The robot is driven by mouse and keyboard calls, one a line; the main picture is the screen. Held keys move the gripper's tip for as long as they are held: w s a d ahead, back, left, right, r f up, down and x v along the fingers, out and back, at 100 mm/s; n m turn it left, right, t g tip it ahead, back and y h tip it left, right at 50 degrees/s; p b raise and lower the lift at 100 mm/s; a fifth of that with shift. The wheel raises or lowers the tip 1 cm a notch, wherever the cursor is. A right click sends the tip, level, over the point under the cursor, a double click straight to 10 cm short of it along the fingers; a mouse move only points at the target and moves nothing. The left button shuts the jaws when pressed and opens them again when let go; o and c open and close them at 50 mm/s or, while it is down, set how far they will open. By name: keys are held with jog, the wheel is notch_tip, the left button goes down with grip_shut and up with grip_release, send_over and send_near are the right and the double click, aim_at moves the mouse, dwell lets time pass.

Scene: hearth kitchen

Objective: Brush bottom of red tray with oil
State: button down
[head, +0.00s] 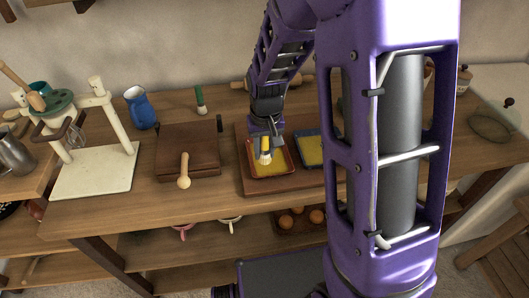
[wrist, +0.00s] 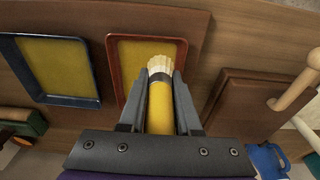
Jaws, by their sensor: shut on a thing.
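My gripper (wrist: 160,100) is shut on a brush (wrist: 161,108) with a yellow handle, a dark band and pale bristles. The red tray (head: 291,166) has a red rim and a yellow bottom, and lies on a wooden board. The brush is over the tray, its bristles over the yellow bottom; it also shows in the head view (head: 265,150). I cannot tell whether the bristles touch the bottom. In the wrist view the brush and gripper hide part of the red tray (wrist: 112,60).
A blue tray (head: 312,151) lies right of the red tray on the same board (head: 255,188). Left of it is a brown wooden box (head: 203,150) with a light wooden handle in front. A blue jug (head: 140,108) and a cream stand (head: 100,172) stand farther left.

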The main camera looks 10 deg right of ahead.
jog(key=shift+r, duration=0.95)
jog(key=shift+r, duration=1.5)
